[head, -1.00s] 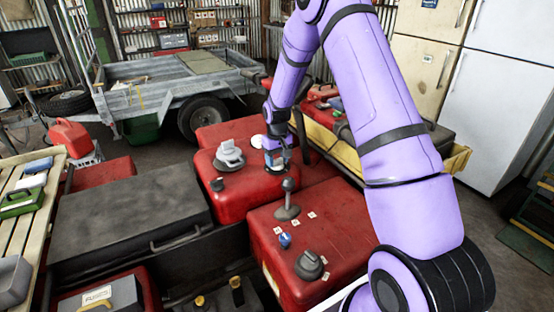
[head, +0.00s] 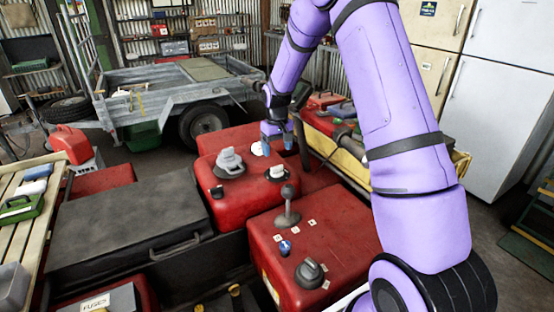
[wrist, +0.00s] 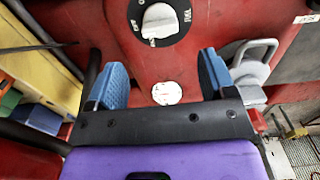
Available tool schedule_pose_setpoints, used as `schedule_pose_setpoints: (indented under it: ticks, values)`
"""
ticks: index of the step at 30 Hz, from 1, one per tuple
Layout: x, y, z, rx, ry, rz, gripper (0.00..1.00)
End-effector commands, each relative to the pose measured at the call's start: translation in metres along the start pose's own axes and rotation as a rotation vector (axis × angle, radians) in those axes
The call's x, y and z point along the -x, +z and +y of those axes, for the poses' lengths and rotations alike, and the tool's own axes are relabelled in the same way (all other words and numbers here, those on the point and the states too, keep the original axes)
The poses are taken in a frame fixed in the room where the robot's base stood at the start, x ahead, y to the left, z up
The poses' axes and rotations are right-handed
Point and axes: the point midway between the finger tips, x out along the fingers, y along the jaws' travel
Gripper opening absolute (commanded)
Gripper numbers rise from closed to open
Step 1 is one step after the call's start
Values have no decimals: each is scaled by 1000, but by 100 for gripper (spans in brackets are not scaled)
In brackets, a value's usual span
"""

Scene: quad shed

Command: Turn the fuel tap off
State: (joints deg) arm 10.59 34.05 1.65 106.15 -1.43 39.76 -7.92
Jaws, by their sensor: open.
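The fuel tap is a white knob on a round black plate with white lettering, on the red bodywork. It shows at the top of the wrist view (wrist: 160,20) and right of the grey filler cap in the head view (head: 277,173). "FUEL" can be read on the plate; the other lettering is too small to be sure of. The knob's narrower end points to the lower left in the wrist view. My gripper (head: 277,131) has blue fingers, wide apart with nothing between them (wrist: 163,77). It is clear of the knob, beyond it in the head view.
A white round dial (wrist: 167,93) lies between the fingers in the wrist view. The grey filler cap (head: 230,163) is close beside the tap. A lever with a ball top (head: 288,206) stands nearer me. A yellow crate (head: 352,157) is to the right.

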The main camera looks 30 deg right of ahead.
Motion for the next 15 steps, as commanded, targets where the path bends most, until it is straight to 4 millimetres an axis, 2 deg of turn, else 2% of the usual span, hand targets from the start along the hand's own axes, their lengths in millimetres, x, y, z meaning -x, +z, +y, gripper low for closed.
schedule_pose_setpoints:
  ticks: [1, 6, 15]
  values:
    - [9, 0, 0, 0, 0, 2, 77]
    - [25, 0, 0, 0, 0, 0, 77]
    - [30, 0, 0, 0, 0, -1, 77]
